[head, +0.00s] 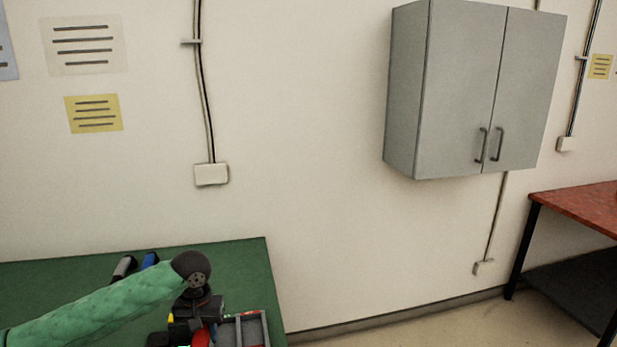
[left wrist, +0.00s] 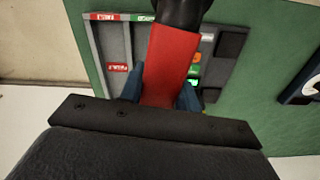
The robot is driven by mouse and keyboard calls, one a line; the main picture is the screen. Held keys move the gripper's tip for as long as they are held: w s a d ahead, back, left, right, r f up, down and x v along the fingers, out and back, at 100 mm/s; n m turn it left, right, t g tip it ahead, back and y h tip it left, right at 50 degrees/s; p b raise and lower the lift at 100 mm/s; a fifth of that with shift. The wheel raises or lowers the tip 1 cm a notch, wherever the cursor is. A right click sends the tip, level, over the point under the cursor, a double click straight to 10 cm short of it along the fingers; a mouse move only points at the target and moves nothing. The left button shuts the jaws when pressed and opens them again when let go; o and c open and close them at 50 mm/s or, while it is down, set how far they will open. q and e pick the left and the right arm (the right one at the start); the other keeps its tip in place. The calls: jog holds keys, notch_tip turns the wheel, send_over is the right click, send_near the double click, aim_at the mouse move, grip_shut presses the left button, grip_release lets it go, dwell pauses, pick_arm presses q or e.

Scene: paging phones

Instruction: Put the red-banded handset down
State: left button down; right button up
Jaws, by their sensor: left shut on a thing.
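The red-banded handset (left wrist: 172,62) is between the blue fingertips of my left gripper (left wrist: 161,94) in the left wrist view. Its band is red and its far end is black; its near end is hidden by the gripper. My left gripper is shut on it. In the head view a red part of the handset (head: 201,339) shows below my left wrist at the bottom edge. Behind the handset lies a grey tray (left wrist: 115,45) with dividers and red and green labels. I cannot tell whether the handset touches the tray. My right gripper is not in view.
The tray's corner (head: 264,330) shows near the right edge of the green table (head: 240,262). A grey wall cabinet (head: 470,90) and a red-topped table (head: 585,207) are to the right.

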pick_arm(q)
jog(key=w+d+r, duration=0.2)
jog(key=d+r, duration=0.1)
jog(key=d, duration=0.2)
jog(key=s+f, duration=0.7)
jog(key=f, duration=0.1)
jog(key=shift+s+f+m, duration=0.2)
jog(key=shift+f+m, duration=0.1)
jog(key=shift+m, duration=0.1)
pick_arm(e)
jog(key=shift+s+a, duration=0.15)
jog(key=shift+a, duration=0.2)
pick_arm(q)
jog(key=shift+a, duration=0.1)
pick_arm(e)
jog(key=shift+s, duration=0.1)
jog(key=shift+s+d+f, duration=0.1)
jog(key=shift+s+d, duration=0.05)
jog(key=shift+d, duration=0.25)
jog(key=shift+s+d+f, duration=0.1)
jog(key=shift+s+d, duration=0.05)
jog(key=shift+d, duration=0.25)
